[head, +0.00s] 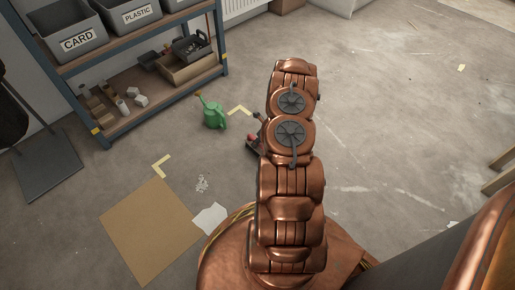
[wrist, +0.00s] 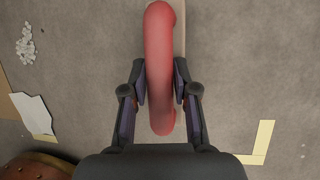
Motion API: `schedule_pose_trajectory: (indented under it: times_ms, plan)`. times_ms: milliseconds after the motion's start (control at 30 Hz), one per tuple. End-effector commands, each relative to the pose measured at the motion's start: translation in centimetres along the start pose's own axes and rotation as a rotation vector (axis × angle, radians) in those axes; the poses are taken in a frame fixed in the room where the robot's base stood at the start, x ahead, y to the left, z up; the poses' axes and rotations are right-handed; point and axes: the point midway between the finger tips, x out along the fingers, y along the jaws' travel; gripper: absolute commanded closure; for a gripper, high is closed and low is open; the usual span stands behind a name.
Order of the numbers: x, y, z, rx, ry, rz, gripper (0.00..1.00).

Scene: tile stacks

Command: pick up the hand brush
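A long red piece with curved ends (wrist: 160,65), which I take to be the hand brush, stands between the fingers of my gripper (wrist: 160,85) in the wrist view. The fingers are drawn in along both its sides, and the pads appear to touch it. A pale strip shows along its upper right edge. In the head view a small red part of it (head: 251,138) shows just left of my arm. My arm hides most of the gripper there.
A green watering can (head: 213,113) stands on the floor left of my arm. A blue shelf (head: 130,122) with bins stands at the upper left. A brown sheet (head: 150,232) and white paper (head: 209,220) lie on the floor. The floor to the right is mostly clear.

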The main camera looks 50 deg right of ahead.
Motion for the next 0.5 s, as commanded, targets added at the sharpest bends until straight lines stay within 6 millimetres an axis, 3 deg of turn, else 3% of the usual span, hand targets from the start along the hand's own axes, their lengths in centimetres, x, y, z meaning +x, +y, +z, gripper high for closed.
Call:
schedule_pose_trajectory:
  times_ms: [233, 500]
  plan:
    - [0.00, -0.01, 0.00, 0.000, 0.000, 0.000, 1.00]
    - [0.00, 0.01, 0.00, 0.000, 0.000, 0.000, 1.00]
